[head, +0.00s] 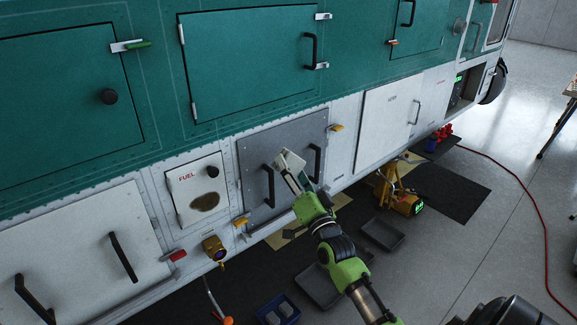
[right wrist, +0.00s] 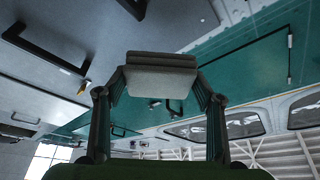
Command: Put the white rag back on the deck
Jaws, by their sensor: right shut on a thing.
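The white rag (head: 290,159) is a small folded pale pad. My right gripper (head: 298,180) is shut on it and holds it up in front of the grey panel (head: 252,163), between its two black handles. In the right wrist view the rag (right wrist: 160,82) spans the gap between both fingers, pinched at its sides. I cannot tell whether the rag touches the panel. I cannot tell which surface is the deck. My left gripper is not in view.
The green and white helicopter side has a fuel door (head: 200,190) and a white door (head: 388,122). On the floor are a blue bin (head: 278,310), grey trays (head: 381,235), a yellow device (head: 398,198) and a red cable (head: 541,212). Open floor lies at right.

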